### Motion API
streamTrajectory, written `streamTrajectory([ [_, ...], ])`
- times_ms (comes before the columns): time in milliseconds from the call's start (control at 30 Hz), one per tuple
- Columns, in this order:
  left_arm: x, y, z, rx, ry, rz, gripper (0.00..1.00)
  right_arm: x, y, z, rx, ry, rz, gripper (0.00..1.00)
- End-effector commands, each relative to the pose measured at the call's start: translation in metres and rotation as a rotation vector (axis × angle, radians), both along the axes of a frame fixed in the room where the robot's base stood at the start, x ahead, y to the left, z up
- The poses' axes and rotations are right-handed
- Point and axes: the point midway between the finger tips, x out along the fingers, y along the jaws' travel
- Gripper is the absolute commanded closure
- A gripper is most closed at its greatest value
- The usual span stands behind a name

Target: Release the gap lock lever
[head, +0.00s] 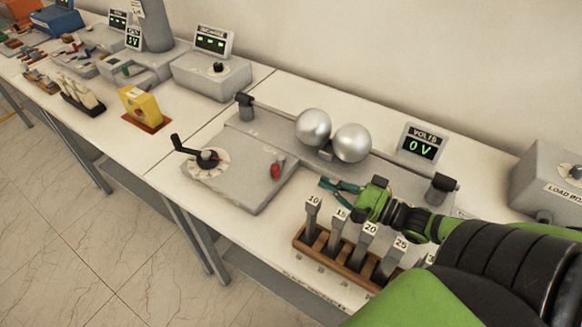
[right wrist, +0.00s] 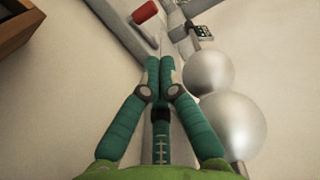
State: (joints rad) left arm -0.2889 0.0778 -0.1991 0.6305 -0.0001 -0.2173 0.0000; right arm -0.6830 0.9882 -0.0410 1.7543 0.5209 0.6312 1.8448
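A short red-handled lever (head: 276,170), which may be the gap lock lever, stands on the right part of the grey base plate (head: 240,185). No label on it is readable. In the right wrist view its red handle (right wrist: 145,12) lies beyond the fingertips, slightly left. My right gripper (head: 324,183) is to the right of the lever, apart from it, above the area in front of the two metal spheres (head: 331,135). Its teal fingers (right wrist: 160,62) are close together with nothing visible between them. My left gripper is not in view.
A black crank (head: 190,150) on a dial is at the plate's left. A wooden rack (head: 335,262) of numbered grey blocks stands below my right gripper. A voltmeter (head: 421,146) reading 0 V stands behind. A load box (head: 550,180) is at the right.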

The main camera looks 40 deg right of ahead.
Motion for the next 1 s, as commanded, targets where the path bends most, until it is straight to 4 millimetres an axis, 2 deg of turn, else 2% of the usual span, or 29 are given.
streamTrajectory([
  [267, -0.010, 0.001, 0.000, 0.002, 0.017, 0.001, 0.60, 0.011, 0.004, 0.001, 0.001, -0.004, 0.000, 1.00],
  [433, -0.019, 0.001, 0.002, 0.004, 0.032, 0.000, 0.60, 0.033, 0.014, 0.002, 0.001, -0.005, -0.001, 1.00],
  [700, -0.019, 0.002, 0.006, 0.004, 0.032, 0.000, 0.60, 0.070, 0.030, 0.002, 0.001, -0.005, -0.001, 1.00],
  [1000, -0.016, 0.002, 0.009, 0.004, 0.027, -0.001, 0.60, 0.091, 0.039, 0.000, -0.001, -0.001, 0.000, 1.00],
])
